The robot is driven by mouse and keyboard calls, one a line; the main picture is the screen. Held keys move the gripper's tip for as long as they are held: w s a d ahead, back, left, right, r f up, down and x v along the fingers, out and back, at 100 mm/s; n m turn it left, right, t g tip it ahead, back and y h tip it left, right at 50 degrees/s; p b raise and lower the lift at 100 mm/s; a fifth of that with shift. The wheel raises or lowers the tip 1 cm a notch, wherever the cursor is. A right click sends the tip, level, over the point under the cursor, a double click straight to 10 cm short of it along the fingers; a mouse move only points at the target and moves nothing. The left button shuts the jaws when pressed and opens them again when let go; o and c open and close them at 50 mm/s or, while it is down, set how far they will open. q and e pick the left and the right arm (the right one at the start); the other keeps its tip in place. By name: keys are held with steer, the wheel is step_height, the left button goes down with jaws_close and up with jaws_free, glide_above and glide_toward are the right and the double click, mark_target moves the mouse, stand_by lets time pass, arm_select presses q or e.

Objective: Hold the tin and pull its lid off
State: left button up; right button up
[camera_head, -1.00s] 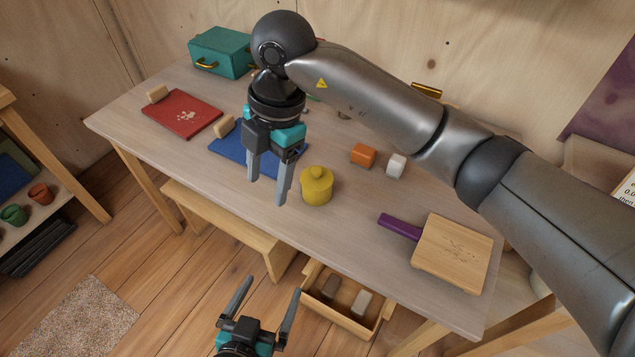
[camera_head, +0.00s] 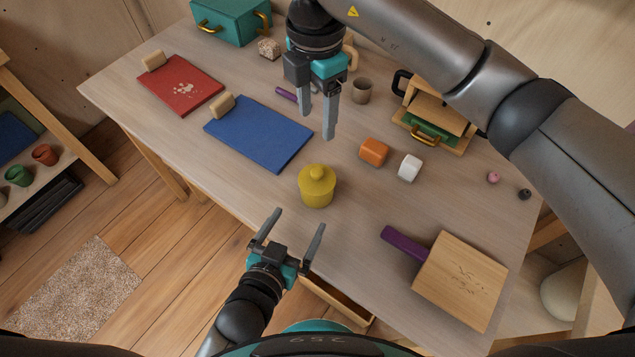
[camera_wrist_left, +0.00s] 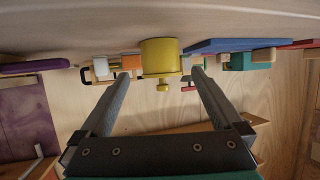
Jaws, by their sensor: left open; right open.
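The yellow tin (camera_head: 317,190) stands upright on the table with its knobbed lid (camera_head: 318,174) on. My left gripper (camera_head: 294,220) is open and empty, in front of the tin near the table's front edge, its fingers pointing towards the tin. In the left wrist view the tin (camera_wrist_left: 160,58) shows upside down beyond and between the two open fingers (camera_wrist_left: 160,85), apart from them. My right gripper (camera_head: 317,125) is open and empty, pointing down above the table behind the tin. It does not touch the tin.
A blue board (camera_head: 260,133) and a red board (camera_head: 180,86) lie to the left. An orange block (camera_head: 374,152) and a white block (camera_head: 410,168) are right of the tin. A wooden board (camera_head: 460,285) with a purple handle (camera_head: 404,243) lies front right. A teal case (camera_head: 231,22) stands at the back.

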mark_target(311, 200)
arm_select(q)
steer(key=x, duration=1.1)
jaws_close()
stand_by(0.8)
